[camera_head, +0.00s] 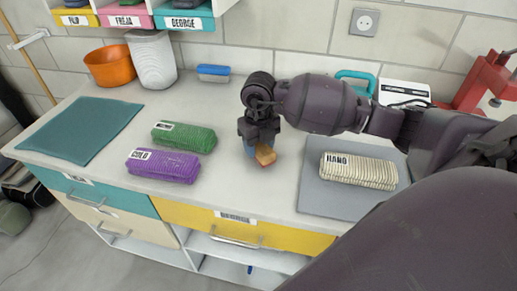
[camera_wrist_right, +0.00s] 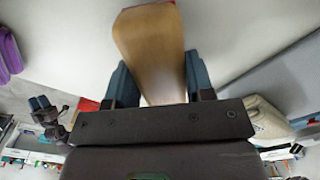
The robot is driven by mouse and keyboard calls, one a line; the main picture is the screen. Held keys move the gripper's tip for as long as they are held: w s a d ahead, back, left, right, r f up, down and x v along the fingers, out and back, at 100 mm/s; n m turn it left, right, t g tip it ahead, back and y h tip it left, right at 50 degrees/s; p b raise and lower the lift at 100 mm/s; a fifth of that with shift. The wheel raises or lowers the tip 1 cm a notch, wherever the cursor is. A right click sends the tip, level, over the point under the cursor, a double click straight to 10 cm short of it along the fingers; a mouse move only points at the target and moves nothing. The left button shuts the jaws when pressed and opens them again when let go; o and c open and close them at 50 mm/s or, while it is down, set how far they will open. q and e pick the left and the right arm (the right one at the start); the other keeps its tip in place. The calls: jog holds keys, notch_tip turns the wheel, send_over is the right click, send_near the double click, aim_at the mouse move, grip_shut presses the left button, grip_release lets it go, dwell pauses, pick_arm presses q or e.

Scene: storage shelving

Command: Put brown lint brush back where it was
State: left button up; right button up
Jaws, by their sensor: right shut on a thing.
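The brown lint brush (camera_wrist_right: 150,50) is a flat wood-coloured piece with a red edge, held between the fingers of my right gripper (camera_wrist_right: 155,88). In the head view, my right gripper (camera_head: 262,140) points down over the white counter, shut on the brush (camera_head: 265,155), of which only the lower end shows. Whether the brush touches the counter I cannot tell. A small dark shape with bluish tips at the left of the wrist view looks like my left gripper (camera_wrist_right: 42,106); its opening is unclear.

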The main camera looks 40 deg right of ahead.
jog(key=shift+f, duration=0.75)
jog(key=shift+f, duration=0.15)
jog(key=o, duration=0.9)
